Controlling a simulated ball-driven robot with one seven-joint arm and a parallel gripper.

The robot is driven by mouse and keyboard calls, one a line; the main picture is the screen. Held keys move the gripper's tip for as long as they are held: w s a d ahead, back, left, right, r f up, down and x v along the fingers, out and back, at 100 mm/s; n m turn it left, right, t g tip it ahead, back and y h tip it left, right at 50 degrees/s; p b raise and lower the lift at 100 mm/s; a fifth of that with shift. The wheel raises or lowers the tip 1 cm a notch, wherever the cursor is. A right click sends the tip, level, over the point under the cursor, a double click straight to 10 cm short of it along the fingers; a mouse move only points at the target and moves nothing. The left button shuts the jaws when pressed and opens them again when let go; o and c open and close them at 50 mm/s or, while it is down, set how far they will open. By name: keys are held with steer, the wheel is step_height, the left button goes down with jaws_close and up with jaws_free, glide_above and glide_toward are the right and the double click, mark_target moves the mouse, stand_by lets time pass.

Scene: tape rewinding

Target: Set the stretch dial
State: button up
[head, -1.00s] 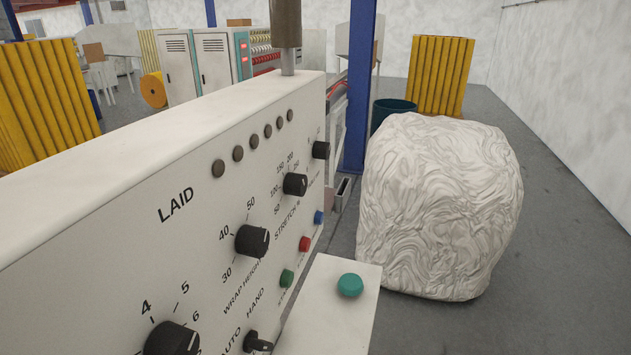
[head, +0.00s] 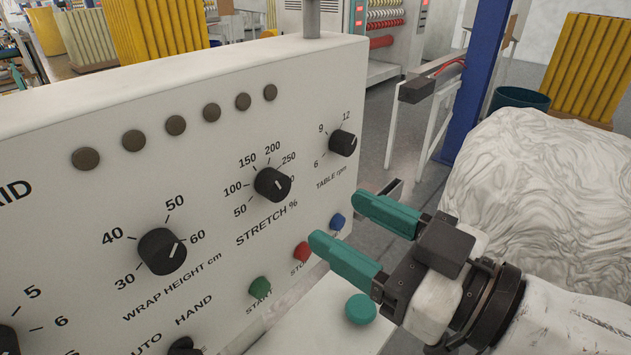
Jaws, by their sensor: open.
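The stretch dial (head: 272,184) is a black knob with a white pointer line on the white control panel (head: 60,250), in the middle of the head view. My gripper (head: 342,225) has teal fingers. It is open and empty, to the right of and lower in the picture than the stretch dial, apart from it. The fingers point left towards the panel, near the red and blue buttons.
The table dial (head: 343,143) and wrap height dial (head: 162,251) flank the stretch dial. Green (head: 260,287), red (head: 301,252) and blue (head: 338,221) buttons lie below. A teal button (head: 360,309) sits on a white surface. A crumpled white bundle (head: 545,180) stands behind my arm.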

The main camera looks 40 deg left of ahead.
mark_target(281, 188)
steer(key=a+p, duration=0.1)
steer(key=a, duration=0.5)
steer(key=a+p, duration=0.1)
steer(key=a, duration=0.3)
steer(key=shift+w+f+p, duration=0.1)
steer(key=shift+w+p, duration=0.2)
steer(key=shift+w, duration=0.1)
steer(key=c, duration=1)
